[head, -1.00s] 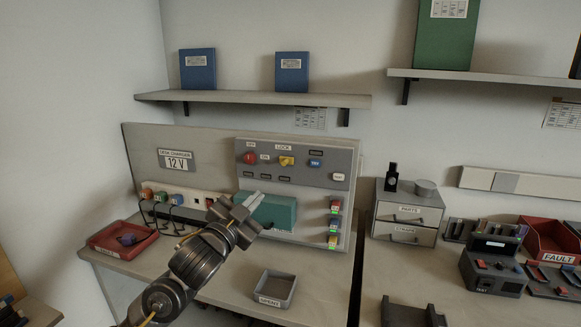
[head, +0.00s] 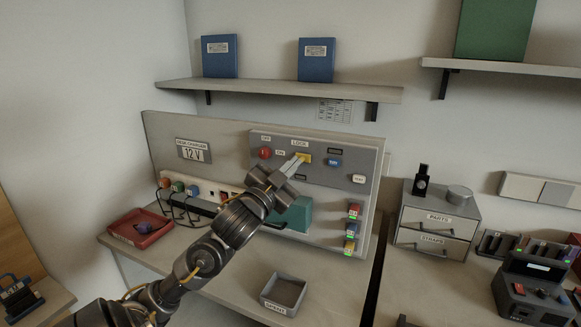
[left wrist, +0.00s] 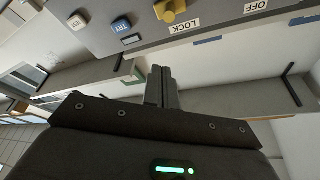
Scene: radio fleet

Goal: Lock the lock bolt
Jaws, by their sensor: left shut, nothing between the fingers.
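The yellow lock bolt (head: 305,158) sits on the grey panel (head: 270,139) under the LOCK label. In the left wrist view, which shows the panel upside down, the yellow bolt (left wrist: 170,11) stands out beside its label. My left gripper (head: 297,164) is shut and empty, its fingertips at or just in front of the bolt in the head view. In the left wrist view the shut fingers (left wrist: 161,83) point toward the panel, with a gap in the picture between tips and bolt. I cannot tell whether they touch. My right gripper is not in view.
A red knob (head: 265,153) is left of the bolt, a blue TRY button (head: 334,162) right of it. A teal box (head: 299,214) stands below the panel, partly behind my arm. A grey tray (head: 284,291) and red tray (head: 140,229) are on the desk.

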